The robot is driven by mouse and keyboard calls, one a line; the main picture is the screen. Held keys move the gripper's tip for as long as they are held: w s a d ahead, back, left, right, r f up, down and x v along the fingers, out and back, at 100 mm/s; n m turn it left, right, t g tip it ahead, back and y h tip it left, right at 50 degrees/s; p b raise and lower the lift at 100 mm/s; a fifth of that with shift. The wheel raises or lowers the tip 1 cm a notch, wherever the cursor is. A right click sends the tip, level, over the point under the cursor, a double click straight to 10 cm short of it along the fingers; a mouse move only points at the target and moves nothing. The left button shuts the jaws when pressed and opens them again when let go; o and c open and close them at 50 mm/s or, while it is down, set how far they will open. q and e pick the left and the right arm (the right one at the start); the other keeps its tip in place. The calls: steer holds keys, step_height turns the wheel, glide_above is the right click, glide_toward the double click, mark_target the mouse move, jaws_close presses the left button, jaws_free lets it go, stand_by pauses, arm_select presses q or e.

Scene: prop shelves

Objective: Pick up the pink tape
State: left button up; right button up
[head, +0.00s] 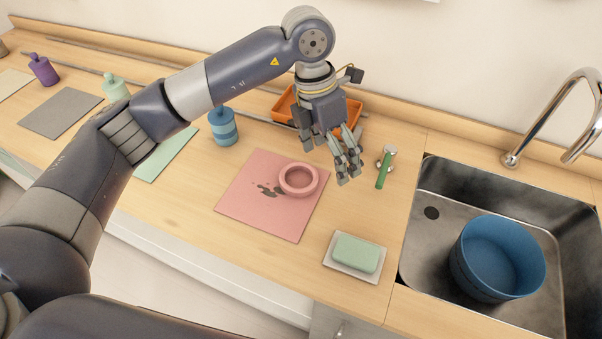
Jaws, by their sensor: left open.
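The pink tape (299,194) is a ring lying flat on a pink mat (251,218) with a dark stain, on the wooden counter. It sits near the mat's upper right part, and its near side is fully in view. My left gripper (349,177) is open and empty, pointing down above the counter to the right of the tape and apart from it. My right gripper is not in view.
A green-handled tool (385,168) lies right of my gripper. An orange tray (350,110) stands behind it. A soap dish (343,267) with green soap is in front. The sink (425,240) at right holds a blue tub (497,260). Bottles stand left.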

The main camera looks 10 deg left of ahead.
arm_select(q)
steer(key=w+a+y, duration=0.2)
steer(key=a, duration=0.3)
steer(key=p, duration=0.1)
glide_above(299, 181)
steer(key=d, duration=0.1)
steer(key=shift+n+t+y, duration=0.3)
steer(key=shift+n, duration=0.1)
step_height(299, 181, down, 4)
steer(key=shift+w+f, duration=0.1)
steer(key=shift+f, duration=0.1)
steer(key=f+p, duration=0.1)
steer(key=f, duration=0.1)
steer(key=a+f, duration=0.1)
steer(key=f, duration=0.1)
steer(key=shift+f+p, duration=0.15)
steer(key=shift+p, duration=0.25)
steer(key=shift+f, duration=0.45)
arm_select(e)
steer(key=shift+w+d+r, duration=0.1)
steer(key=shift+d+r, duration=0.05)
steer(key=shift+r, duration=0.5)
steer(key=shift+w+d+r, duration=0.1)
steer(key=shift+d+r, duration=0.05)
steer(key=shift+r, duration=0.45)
arm_select(q)
steer(key=c, duration=1.1)
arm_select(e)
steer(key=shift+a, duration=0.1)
